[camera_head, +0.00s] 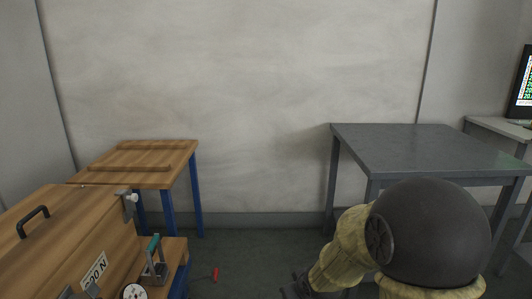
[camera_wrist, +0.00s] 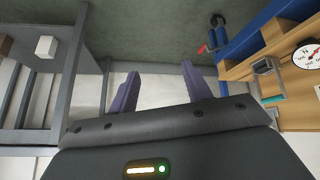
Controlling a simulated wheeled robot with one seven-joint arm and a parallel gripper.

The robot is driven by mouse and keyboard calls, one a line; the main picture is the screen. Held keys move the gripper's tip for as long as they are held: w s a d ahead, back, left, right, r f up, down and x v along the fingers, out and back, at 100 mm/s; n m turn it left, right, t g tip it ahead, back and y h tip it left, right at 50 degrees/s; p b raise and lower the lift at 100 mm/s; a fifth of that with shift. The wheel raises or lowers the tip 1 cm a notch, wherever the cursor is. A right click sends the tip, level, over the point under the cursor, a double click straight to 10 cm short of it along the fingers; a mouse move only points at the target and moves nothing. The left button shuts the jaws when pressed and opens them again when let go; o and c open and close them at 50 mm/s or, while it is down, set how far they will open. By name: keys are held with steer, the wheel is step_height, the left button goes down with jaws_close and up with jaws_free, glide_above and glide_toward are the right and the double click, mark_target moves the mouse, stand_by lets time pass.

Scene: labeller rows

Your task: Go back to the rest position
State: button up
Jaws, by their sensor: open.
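My gripper (camera_wrist: 159,67) shows in the wrist view with its two purple fingers spread apart and nothing between them. Grey-green floor lies beyond the fingertips. In the head view my arm is at the lower right, in front of the grey table (camera_head: 430,145); the gripper end is mostly cut off by the bottom edge there.
A wooden bench with a handled box (camera_head: 65,235), a teal-handled clamp (camera_head: 153,245) and a dial (camera_head: 134,292) stands at lower left. Behind it is a wooden table (camera_head: 120,180) with blue legs.

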steer(key=s+d+r+m+g+h+p, duration=0.15)
steer(key=s+d, duration=0.25)
steer(key=s, duration=0.4)
steer(key=s+d+r+m+g, duration=0.2)
steer(key=s+d+m+g, duration=0.1)
steer(key=s, duration=0.4)
step_height(320, 180, up, 37)
steer(key=p, duration=3.7)
steer(key=shift+w+a+t, duration=0.1)
steer(key=shift+w+t, duration=0.1)
steer(key=shift+t, duration=0.05)
